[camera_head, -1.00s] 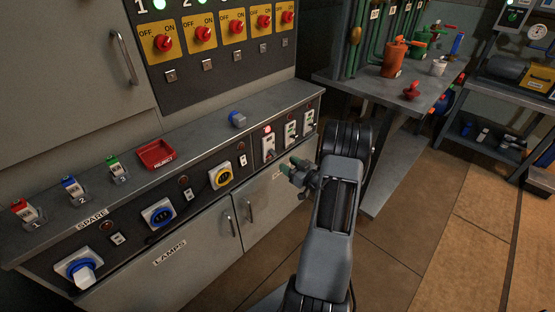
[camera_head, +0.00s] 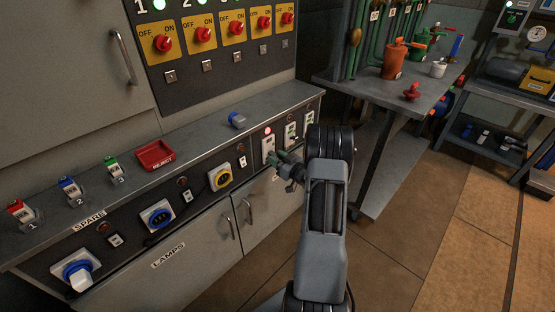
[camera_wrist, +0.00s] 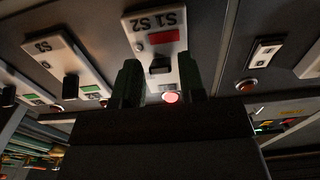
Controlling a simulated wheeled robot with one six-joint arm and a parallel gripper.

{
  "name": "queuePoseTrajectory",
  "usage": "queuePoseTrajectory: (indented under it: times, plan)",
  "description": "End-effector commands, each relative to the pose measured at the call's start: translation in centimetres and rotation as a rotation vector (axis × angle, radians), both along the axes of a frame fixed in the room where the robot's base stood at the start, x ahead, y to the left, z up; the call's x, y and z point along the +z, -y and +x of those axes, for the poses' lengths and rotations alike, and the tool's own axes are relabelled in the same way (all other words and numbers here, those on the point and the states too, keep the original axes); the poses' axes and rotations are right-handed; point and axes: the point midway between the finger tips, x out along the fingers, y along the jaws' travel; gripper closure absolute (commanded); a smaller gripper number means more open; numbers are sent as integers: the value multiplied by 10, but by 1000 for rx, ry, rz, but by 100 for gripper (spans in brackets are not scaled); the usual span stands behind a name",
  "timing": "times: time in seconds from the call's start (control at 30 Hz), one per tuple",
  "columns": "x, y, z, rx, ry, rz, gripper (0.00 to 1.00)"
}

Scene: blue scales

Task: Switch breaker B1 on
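The breaker with a red window (camera_head: 268,146) is the leftmost of three white breakers on the sloped front panel, below a lit red lamp. In the wrist view this breaker (camera_wrist: 158,40) appears upside down, with its red window, a black toggle (camera_wrist: 160,66) and the lit lamp (camera_wrist: 170,97). My gripper (camera_head: 278,157) is right at this breaker. In the wrist view my gripper (camera_wrist: 160,80) is open, its two dark green fingers apart with the toggle between them. Contact with the toggle cannot be told.
Two more breakers (camera_head: 291,132) (camera_head: 309,119) with green windows stand just right. A yellow socket (camera_head: 220,177) is to the left. A workbench (camera_head: 372,90) stands at right.

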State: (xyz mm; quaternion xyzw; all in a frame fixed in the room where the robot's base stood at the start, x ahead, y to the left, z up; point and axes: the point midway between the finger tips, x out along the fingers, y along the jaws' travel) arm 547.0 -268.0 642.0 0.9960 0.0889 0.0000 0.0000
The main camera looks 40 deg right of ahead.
Motion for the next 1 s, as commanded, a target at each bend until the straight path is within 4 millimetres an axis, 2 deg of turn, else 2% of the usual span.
queuePoseTrajectory:
  times: [0.07,0.37,0.67,1.0]
  plan:
    - [0,0,0,0,0,0,70]
    - [0,0,0,0,0,0,99]
    - [6,0,-1,1,-43,-8,100]
    - [26,0,-2,1,-291,-53,100]
